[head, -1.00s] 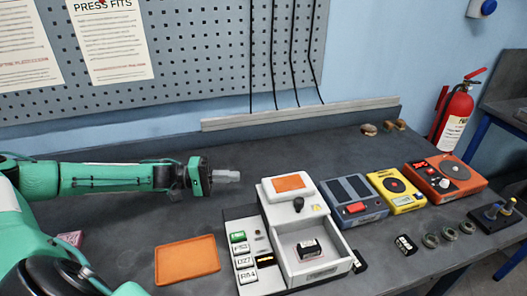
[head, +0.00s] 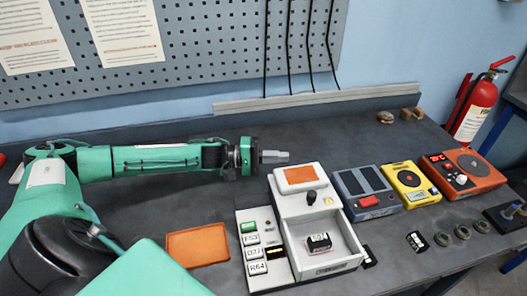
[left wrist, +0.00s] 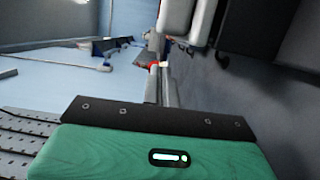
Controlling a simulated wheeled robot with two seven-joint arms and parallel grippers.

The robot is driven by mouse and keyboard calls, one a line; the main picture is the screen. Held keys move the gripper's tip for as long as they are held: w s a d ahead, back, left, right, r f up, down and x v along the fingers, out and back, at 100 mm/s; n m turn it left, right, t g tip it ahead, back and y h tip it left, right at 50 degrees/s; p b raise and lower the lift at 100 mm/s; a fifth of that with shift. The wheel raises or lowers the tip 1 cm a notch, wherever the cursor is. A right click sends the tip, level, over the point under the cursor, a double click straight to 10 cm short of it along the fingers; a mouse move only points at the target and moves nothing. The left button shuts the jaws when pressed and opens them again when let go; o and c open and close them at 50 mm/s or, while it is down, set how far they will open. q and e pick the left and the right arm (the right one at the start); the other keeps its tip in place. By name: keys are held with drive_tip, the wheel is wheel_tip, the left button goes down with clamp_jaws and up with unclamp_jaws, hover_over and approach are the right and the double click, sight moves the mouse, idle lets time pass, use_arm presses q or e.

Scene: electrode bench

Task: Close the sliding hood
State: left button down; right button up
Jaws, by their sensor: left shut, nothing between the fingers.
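The sliding hood (head: 294,190) is the white block with an orange top panel and a dark knob on its front. It sits at the back of the white bench device, and the bay (head: 349,255) in front is uncovered. A small black labelled block (head: 319,243) lies in the bay. My left gripper (head: 276,157) is shut and empty, just behind the hood's back edge; I cannot tell whether it touches. The left wrist view shows pale grey parts close up at the top, too cropped to name surely. My right gripper is not in view.
A blue box (head: 366,196), a yellow box (head: 404,184) and a red-orange box (head: 460,173) stand right of the device. An orange mat (head: 197,245) lies to its left. Several small rings lie at the front right. The bench behind the hood is mostly clear.

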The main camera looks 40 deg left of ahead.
sight(295, 206)
use_arm(q)
drive_tip(key=shift+s+d, duration=1.05)
drive_tip(key=shift+s, duration=0.05)
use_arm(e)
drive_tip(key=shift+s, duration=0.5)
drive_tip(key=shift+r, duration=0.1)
